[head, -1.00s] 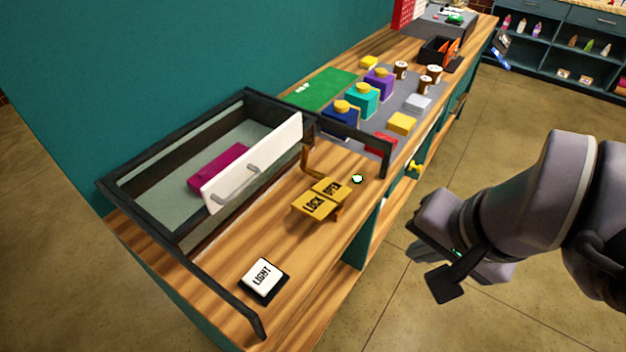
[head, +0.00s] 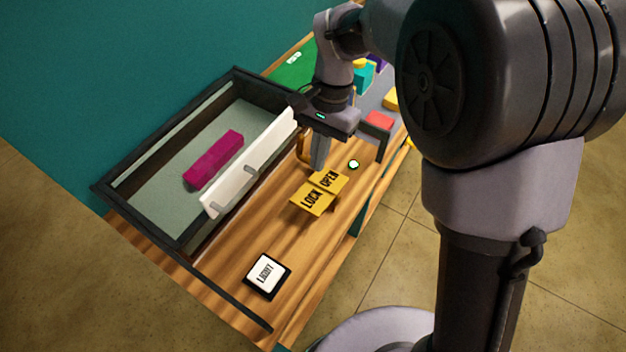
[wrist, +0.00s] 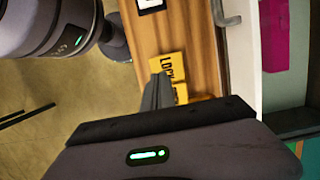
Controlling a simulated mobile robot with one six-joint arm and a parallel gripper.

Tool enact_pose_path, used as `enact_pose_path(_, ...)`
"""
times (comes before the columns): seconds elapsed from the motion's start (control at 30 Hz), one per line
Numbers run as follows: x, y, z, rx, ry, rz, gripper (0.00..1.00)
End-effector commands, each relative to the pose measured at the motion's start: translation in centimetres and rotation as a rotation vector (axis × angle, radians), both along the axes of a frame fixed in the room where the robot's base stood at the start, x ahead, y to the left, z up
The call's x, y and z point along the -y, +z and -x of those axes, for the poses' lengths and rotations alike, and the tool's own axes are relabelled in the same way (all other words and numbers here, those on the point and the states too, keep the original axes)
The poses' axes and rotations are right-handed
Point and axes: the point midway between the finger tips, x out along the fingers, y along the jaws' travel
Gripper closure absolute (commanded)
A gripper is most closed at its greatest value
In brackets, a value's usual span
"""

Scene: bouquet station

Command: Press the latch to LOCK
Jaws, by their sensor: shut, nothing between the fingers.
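The yellow latch plate has a LOCK half (head: 312,200) and an OPEN half (head: 329,180), side by side on the wooden counter in front of the drawer. The LOCK half also shows in the wrist view (wrist: 167,66). My gripper (head: 318,167) is shut and empty, fingers pointing down. In the head view its tips are just behind the OPEN half. In the wrist view the fingers (wrist: 158,80) cover part of the plate. I cannot tell whether they touch it.
A black-framed box (head: 105,193) with a white-fronted drawer (head: 240,178) holding a magenta block (head: 213,160) stands to the left. A LIGHT switch (head: 266,275) lies nearer. A small round white button (head: 353,164) sits right of the latch. Counter between latch and switch is clear.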

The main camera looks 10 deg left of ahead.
Motion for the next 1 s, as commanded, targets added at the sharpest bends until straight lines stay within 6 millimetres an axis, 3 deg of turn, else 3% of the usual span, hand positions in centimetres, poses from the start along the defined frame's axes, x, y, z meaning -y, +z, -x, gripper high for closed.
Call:
enact_pose_path(0.53,-1.0,-11.1,2.5,0.000,0.000,0.001,1.00)
enact_pose_path(0.7,-1.2,-12.6,2.9,0.001,0.001,0.001,1.00)
enact_pose_path(1.0,-1.2,-12.8,3.0,0.002,0.001,0.001,1.00)
